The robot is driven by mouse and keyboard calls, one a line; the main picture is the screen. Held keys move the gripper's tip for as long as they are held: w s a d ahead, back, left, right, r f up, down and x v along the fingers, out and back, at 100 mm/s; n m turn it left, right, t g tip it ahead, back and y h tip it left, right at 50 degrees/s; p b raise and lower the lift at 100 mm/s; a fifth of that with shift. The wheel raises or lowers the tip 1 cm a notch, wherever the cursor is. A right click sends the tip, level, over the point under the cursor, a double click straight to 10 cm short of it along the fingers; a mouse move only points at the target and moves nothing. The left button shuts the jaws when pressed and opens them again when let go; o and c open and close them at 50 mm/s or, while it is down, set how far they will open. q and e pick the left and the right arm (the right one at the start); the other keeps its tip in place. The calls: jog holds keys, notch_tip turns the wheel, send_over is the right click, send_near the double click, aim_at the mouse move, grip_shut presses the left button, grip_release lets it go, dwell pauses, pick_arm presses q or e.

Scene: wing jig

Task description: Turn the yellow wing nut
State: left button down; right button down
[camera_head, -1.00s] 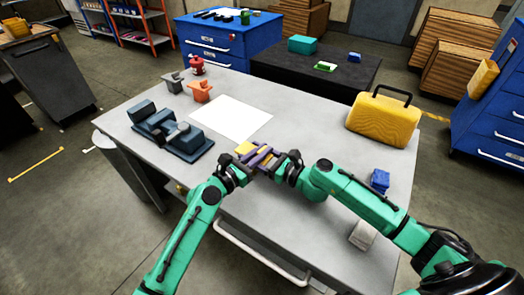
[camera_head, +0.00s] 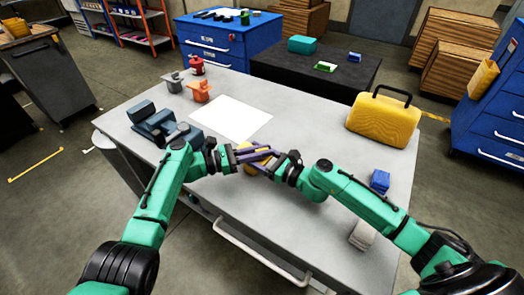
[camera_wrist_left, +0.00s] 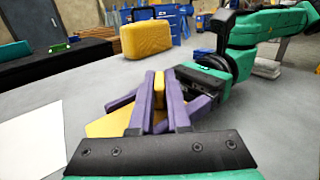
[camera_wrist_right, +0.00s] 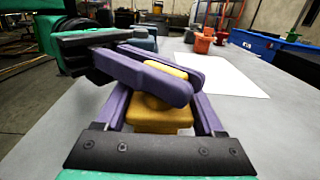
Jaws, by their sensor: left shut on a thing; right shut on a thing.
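The yellow wing nut (camera_wrist_right: 155,112) is held between my two grippers above the front part of the table. In the right wrist view it has a wide yellow block below and a narrower yellow wing on top. My left gripper (camera_head: 258,153) comes in from the left, its purple fingers shut on the upright yellow wing (camera_wrist_left: 159,92). My right gripper (camera_head: 263,162) comes in from the right, shut on the lower yellow block. The purple fingers of both cross closely and hide much of the piece in the head view.
A white sheet (camera_head: 231,119) lies behind the grippers. A dark blue jig (camera_head: 160,128), grey and orange (camera_head: 200,92) pieces and a red item (camera_head: 196,66) stand at the left. A yellow case (camera_head: 384,120) stands back right, with a blue block (camera_head: 380,181) nearer. The table between is clear.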

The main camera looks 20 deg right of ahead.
pick_arm(q)
jog(key=shift+w+a+f, duration=0.1)
jog(key=shift+a+f, duration=0.05)
jog(key=c, duration=0.9)
grip_release()
